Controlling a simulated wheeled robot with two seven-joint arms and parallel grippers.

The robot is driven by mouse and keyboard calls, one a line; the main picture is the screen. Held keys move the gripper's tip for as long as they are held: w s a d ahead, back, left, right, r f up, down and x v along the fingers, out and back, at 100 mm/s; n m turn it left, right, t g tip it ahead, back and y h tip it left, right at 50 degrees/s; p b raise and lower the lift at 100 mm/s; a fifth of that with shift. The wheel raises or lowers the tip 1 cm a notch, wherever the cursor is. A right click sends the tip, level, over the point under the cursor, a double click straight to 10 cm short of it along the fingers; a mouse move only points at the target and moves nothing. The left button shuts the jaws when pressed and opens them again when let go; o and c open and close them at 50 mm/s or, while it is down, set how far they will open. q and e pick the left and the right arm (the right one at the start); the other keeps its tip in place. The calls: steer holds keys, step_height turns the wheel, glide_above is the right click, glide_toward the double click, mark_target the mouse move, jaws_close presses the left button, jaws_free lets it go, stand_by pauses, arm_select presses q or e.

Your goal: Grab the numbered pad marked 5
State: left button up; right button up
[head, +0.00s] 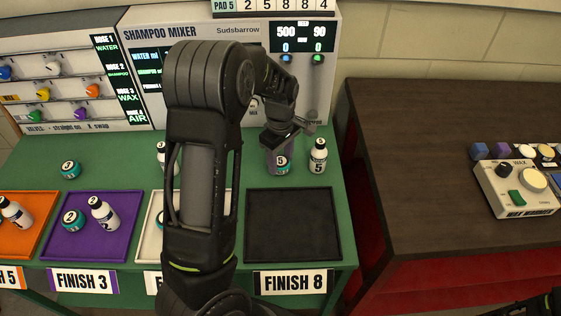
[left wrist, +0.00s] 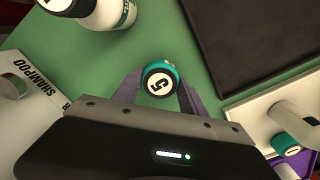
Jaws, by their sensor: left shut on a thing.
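The numbered pad marked 5 is a small teal puck with a black top and a white disc. In the left wrist view the pad (left wrist: 160,82) sits between the two fingers of my left gripper (left wrist: 157,90), which is shut on it. In the head view the pad (head: 283,169) shows below my left gripper (head: 281,156), near the back edge of the black tray. Whether it touches the green table is hard to tell.
A bottle marked 5 (head: 318,157) stands close to the right of the pad. The black FINISH 8 tray (head: 293,225) is empty in front. The shampoo mixer (head: 140,40) stands behind. A purple tray (head: 60,243) holds a pad and a bottle. A dark wooden counter (head: 420,140) is at right.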

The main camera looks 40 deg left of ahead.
mark_target(281, 161)
arm_select(q)
step_height(281, 161, up, 9)
steer(key=shift+f+b, duration=0.1)
steer(key=shift+b, duration=0.3)
steer(key=shift+r, duration=0.55)
